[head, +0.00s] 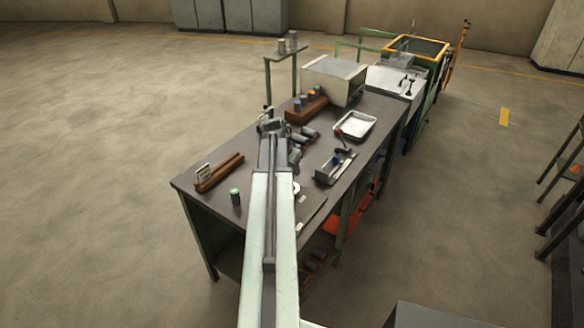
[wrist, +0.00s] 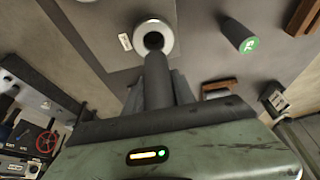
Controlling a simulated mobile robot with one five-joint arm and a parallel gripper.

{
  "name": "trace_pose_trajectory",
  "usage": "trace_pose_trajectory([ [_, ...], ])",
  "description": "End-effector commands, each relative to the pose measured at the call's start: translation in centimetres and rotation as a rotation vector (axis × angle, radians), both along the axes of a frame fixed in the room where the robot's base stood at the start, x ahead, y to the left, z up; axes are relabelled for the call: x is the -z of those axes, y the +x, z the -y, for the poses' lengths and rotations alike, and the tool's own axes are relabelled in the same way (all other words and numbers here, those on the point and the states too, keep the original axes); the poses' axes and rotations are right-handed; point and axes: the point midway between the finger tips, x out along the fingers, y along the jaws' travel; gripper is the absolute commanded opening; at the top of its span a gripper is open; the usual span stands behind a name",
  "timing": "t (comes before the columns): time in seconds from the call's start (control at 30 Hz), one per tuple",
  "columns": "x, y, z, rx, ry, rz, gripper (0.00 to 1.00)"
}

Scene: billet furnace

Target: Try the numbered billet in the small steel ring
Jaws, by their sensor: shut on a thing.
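My gripper (wrist: 158,95) is shut on a plain dark grey billet (wrist: 157,80), the numbered billet by its place in the jaws, though no number shows on it. The small steel ring (wrist: 153,38) is a pale round ring with a dark hole, lying flat on the bench. The billet's far end overlaps the ring's near rim in the wrist view; I cannot tell whether it touches or enters the hole. In the head view the ring (head: 296,189) is a white sliver beside my arm, which hides much of it. The held billet is not clear there.
A green-topped billet (head: 235,196) stands near the ring; it also shows in the wrist view (wrist: 240,37). A wooden rack (head: 219,173) lies at the bench's left.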

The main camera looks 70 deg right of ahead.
Motion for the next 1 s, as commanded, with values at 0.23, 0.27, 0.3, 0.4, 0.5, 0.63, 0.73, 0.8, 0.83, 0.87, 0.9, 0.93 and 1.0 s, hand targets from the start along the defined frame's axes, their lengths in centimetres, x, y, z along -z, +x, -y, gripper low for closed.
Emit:
trace_pose_trajectory([
  [0.23,2.8,0.1,0.0,-0.001,-0.001,-0.001,0.00],
  [0.27,3.1,0.1,0.0,-0.001,-0.001,-0.001,0.00],
  [0.3,3.5,0.1,0.0,-0.001,-0.001,-0.001,0.00],
  [0.4,4.2,0.1,0.0,-0.002,-0.001,0.000,0.00],
  [0.5,4.4,0.1,0.0,-0.002,-0.001,0.000,0.00],
  [0.63,4.4,0.1,0.0,-0.002,-0.001,0.000,0.00],
  [0.73,4.3,0.1,0.0,-0.002,-0.001,0.000,0.00],
  [0.8,4.3,0.2,0.0,-0.002,-0.001,0.000,0.00],
  [0.83,4.3,0.2,0.0,-0.002,-0.001,0.000,0.00],
  [0.87,4.3,0.2,0.0,-0.002,-0.001,0.000,0.00],
  [0.9,4.3,0.2,0.0,-0.002,-0.001,0.000,0.00],
  [0.93,4.3,0.2,0.0,-0.002,-0.001,0.000,0.00],
  [1.0,4.3,0.2,0.0,-0.003,-0.001,0.000,0.00],
])
